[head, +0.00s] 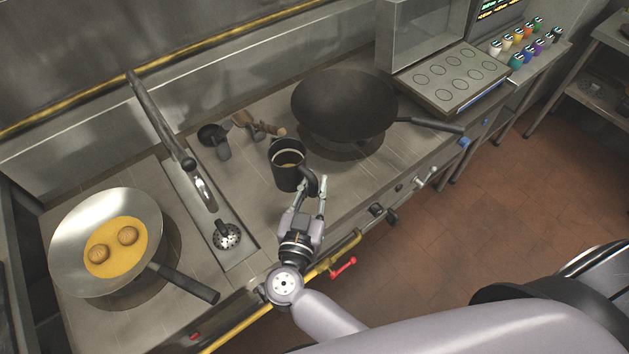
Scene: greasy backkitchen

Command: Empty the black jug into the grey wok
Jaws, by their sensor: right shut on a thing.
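The black jug (286,174) is upright on or just above the steel counter, left of and in front of the grey wok; I cannot tell if its base touches. Yellowish content shows inside it. My right gripper (315,186) is shut on the jug at its handle, on the jug's right side. The dark grey wok (345,100) sits on the range at the back, its handle pointing right. Its inside looks empty. My left gripper is not in view.
A shiny wok (72,230) with yellow liquid and two round brown pieces stands at the left. A faucet (165,130), a drain strainer (226,236) and utensils (252,125) lie between. Several coloured bottles (517,50) stand at the far right.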

